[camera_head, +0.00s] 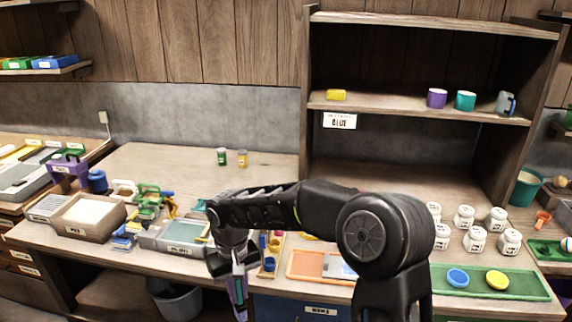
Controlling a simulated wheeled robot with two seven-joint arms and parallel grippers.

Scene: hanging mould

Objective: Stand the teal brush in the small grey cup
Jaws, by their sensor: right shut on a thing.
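My right gripper (236,284) points down in front of the table's front edge, left of centre. It is shut on a slim, upright thing with teal and purple on it, which looks like the teal brush (239,291); the fingers hide much of it, and its lower end is hard to make out. A small grey cup (503,102) stands on the shelf at the right, with a blue part at its side. My right gripper is far from this cup, low and to the left. My left gripper is not in view.
A purple cup (437,97) and a teal cup (466,100) stand left of the grey cup. Several white jars (464,216) stand behind a green tray (527,282). An orange tray (304,264) lies near my arm.

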